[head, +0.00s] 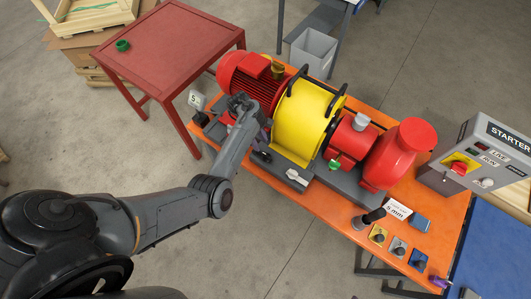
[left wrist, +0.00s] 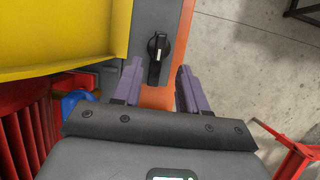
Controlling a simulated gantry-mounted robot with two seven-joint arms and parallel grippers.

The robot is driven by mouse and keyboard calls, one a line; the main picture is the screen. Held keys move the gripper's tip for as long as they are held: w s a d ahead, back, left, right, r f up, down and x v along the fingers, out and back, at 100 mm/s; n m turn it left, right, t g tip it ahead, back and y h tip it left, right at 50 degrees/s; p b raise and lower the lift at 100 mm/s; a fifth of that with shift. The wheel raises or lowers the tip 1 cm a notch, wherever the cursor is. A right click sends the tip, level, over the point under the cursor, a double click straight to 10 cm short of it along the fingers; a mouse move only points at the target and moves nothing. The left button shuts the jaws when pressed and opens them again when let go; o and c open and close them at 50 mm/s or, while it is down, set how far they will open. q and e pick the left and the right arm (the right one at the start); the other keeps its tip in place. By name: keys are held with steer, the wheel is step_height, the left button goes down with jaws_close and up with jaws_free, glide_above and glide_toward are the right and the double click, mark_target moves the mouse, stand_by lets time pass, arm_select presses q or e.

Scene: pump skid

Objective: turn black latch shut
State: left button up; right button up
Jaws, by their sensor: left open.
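The black latch (left wrist: 157,57) is on the grey base of the pump skid, beside the yellow guard (left wrist: 60,35). Its handle lies lengthwise in the left wrist view, with a round pivot. In the head view the latch (head: 261,156) is a small dark shape at the base's front edge, just beyond my left gripper (head: 262,139). My left gripper (left wrist: 159,72) is open, with its purple fingers on either side of the latch's line. The latch shows just past the fingertips; I cannot tell whether they touch it. My right gripper is not in view.
The red motor (head: 250,80) and red pump (head: 400,150) flank the yellow guard (head: 305,115) on the orange table (head: 325,205). A white-tipped lever (head: 297,178) sits on the base to the right. A grey starter box (head: 480,155) stands right; a red table (head: 170,50) stands left.

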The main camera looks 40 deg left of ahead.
mark_target(266, 154)
arm_select(q)
steer(key=b+x, duration=0.1)
steer(key=x, duration=0.6)
steer(key=shift+d+f+b, duration=0.15)
steer(key=shift+f+b, duration=0.15)
steer(key=shift+b, duration=0.05)
jaws_close()
